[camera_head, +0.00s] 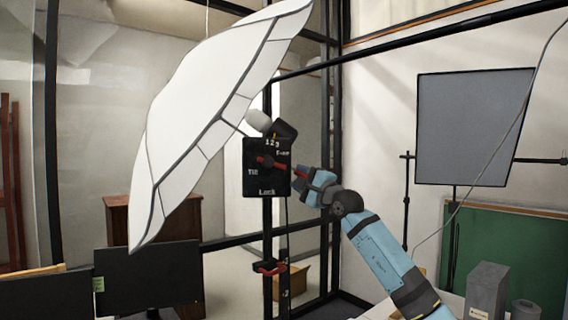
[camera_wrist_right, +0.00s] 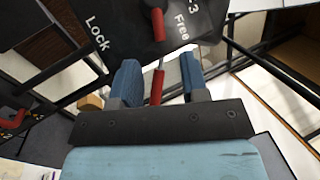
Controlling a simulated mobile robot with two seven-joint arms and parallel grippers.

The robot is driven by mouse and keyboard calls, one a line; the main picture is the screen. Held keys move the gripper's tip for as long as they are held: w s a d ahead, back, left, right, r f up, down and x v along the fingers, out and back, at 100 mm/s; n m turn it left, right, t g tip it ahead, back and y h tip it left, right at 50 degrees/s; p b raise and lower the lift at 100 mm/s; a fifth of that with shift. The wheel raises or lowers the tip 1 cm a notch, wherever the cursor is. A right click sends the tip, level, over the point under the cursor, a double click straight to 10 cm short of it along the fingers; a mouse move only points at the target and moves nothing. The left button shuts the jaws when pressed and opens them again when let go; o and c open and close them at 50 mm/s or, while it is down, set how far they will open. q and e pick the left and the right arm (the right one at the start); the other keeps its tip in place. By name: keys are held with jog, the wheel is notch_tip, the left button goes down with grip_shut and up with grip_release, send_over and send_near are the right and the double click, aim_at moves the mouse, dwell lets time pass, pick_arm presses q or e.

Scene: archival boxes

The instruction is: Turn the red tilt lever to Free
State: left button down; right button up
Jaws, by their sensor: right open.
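The black control panel (camera_head: 254,182) hangs on the stand of the white umbrella-like reflector, marked Tilt, Free and Lock. Its red tilt lever (camera_head: 270,162) points right, between the Free mark at upper right and the Lock mark below. In the right wrist view the lever's red grip (camera_wrist_right: 157,88) lies between the two blue fingers, on a thin metal rod from the red hub (camera_wrist_right: 158,24). My right gripper (camera_head: 303,182) is open around the grip, and gaps show on both sides. It also shows in the right wrist view (camera_wrist_right: 160,80). My left gripper is out of view.
The white reflector (camera_head: 215,105) leans over the panel's upper left. A lower red clamp handle (camera_head: 268,267) sits on the stand. Black frame posts (camera_head: 330,130) stand behind. Dark monitors (camera_head: 148,275) are at lower left, a grey panel (camera_head: 475,125) at right.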

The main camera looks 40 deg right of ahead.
aim_at(285, 167)
jog(key=p+x, duration=0.2)
jog(key=x, duration=0.4)
jog(key=shift+w+r, duration=0.1)
jog(key=shift+r, duration=0.05)
jog(key=shift+w+a, duration=0.1)
jog(key=shift+w, duration=0.5)
grip_shut()
jog(key=shift+r, duration=0.15)
